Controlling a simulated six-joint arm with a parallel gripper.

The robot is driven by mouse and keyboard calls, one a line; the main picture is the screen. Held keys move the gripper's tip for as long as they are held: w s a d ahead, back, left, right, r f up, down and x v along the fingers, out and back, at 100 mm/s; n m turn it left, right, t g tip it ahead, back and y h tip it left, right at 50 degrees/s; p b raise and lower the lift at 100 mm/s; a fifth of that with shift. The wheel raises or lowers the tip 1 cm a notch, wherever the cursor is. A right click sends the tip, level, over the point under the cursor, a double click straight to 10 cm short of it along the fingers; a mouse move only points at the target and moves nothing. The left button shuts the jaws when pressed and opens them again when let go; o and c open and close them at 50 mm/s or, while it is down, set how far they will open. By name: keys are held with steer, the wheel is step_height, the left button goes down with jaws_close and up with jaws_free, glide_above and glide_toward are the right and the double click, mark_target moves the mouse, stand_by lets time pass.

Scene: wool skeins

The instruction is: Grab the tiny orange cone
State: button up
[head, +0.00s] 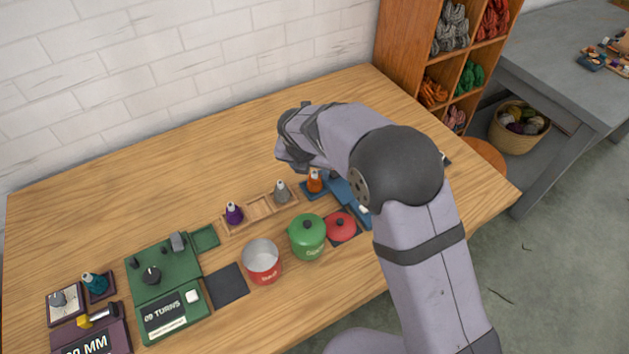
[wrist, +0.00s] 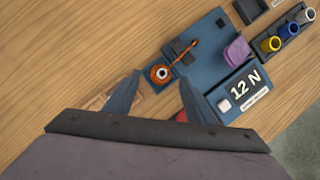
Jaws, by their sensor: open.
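The tiny orange cone (head: 315,183) stands on a blue device's pad (head: 340,190), just right of the wooden tray, in the head view. In the wrist view the orange cone (wrist: 160,74) is seen from above, with an orange strand running from it to a dark part of the blue device (wrist: 207,88). My gripper (wrist: 160,80) is open, and its two fingertips show on either side of the cone in the picture. I cannot tell its height above the cone. In the head view my arm hides part of the blue device.
A wooden tray (head: 259,208) holds a purple cone (head: 234,214) and a grey cone (head: 281,192). A green pot (head: 307,237), a red lid (head: 341,226) and a red tin (head: 262,262) stand nearby in front.

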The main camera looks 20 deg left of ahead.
mark_target(314, 173)
steer(key=shift+p+x, duration=0.65)
steer(key=shift+x, duration=1.8)
steer(key=shift+w+d, duration=0.15)
steer(key=shift+c, duration=0.6)
steer(key=c, duration=1)
